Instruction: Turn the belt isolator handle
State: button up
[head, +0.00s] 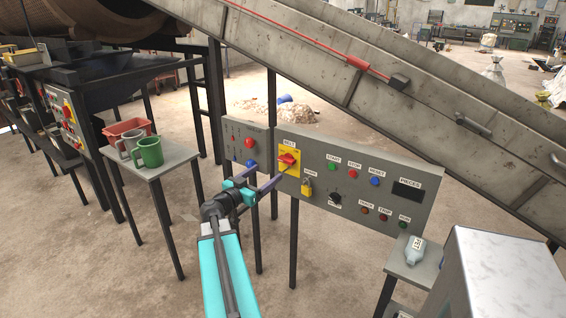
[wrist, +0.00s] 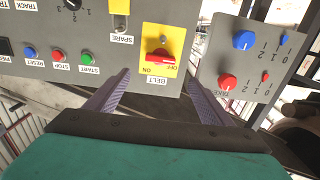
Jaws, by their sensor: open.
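The belt isolator is a red handle (head: 288,158) on a yellow plate, at the left end of a grey control panel (head: 340,188). In the wrist view, turned upside down, the handle (wrist: 165,59) lies nearly level, with ON printed below its left end and OFF to its right. The BELT label sits beside the plate. My gripper (head: 268,173) is open and empty in front of the plate. In the wrist view its fingertips (wrist: 158,74) stand apart on either side of the handle's line, and the handle shows just beyond them. I see no contact.
Buttons and a black knob (head: 335,198) sit to the right. A smaller panel (head: 236,143) stands left. A conveyor (head: 350,65) slopes above. A side table holds a green mug (head: 149,152).

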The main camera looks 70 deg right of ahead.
aim_at(284, 161)
jog(key=x, duration=1.2)
jog(key=shift+d+p, duration=0.2)
jog(key=shift+p, duration=0.2)
jog(key=c, duration=1)
jog(key=shift+c, duration=0.2)
